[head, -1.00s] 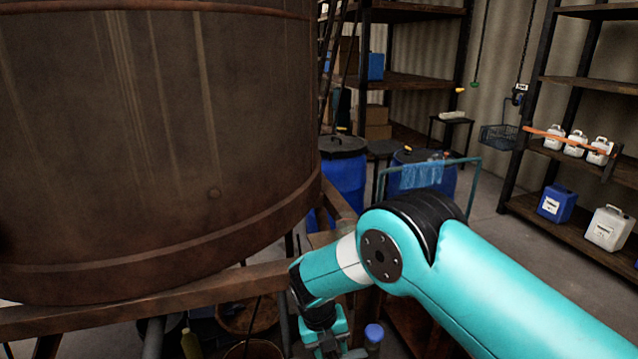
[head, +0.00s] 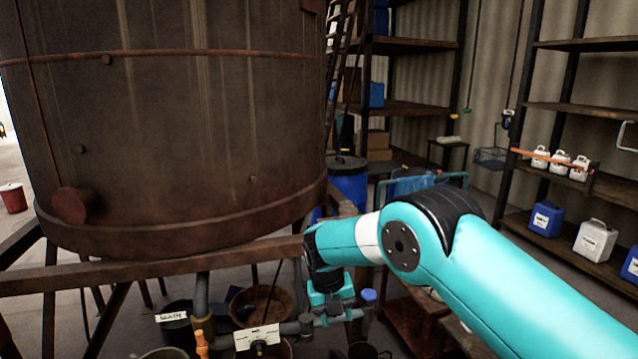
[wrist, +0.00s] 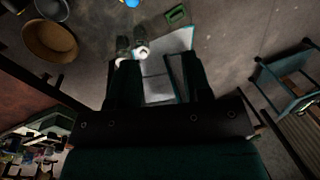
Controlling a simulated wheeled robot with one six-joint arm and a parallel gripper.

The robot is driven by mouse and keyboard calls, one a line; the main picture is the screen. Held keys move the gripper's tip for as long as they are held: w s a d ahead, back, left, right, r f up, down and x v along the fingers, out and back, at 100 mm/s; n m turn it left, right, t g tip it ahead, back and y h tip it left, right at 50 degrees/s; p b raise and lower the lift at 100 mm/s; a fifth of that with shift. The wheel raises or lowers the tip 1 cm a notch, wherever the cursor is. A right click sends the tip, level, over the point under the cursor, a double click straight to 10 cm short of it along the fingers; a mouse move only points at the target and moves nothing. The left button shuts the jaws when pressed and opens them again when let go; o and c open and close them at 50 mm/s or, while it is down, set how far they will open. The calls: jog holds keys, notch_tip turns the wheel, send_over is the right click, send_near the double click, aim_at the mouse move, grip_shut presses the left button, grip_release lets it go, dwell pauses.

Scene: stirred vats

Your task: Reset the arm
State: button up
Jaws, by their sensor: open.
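My teal arm (head: 510,270) reaches in from the lower right of the head view and bends at a black joint. Its far end turns down beside the right lower edge of the big brown vat (head: 180,130). My gripper (wrist: 160,67) shows in the wrist view as two dark fingers standing apart, with nothing held between them. It points down over the grey floor. In the head view the gripper end is small and overlaps pipework below the vat, so its fingertips are hard to make out.
A pipe with a blue cap (head: 368,295) stands close beside my gripper end. The vat's wooden frame (head: 150,277) runs left of it. Buckets and a brown bowl (head: 262,305) sit below. Shelves with jugs (head: 594,240) stand at the right, a blue barrel (head: 349,180) behind.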

jog(key=s+d+r+m+y+b, duration=0.2)
jog(key=s+d+r+m, duration=0.1)
jog(key=s+r+m, duration=0.3)
jog(key=s+d+r+m+y+b, duration=0.1)
jog(key=s+d+r+m+b, duration=0.2)
jog(key=r+m, duration=0.55)
jog(key=s+d+r+m+y+b, duration=0.1)
jog(key=s+d+m, duration=0.1)
jog(key=s+m, duration=0.6)
jog(key=s+d+r+m+y+b, duration=0.1)
jog(key=s+m, duration=0.7)
jog(key=s, duration=0.8)
jog(key=shift+s+d+r+y+b, duration=0.3)
jog(key=shift+d+y+b, duration=0.4)
jog(key=shift+d, duration=0.5)
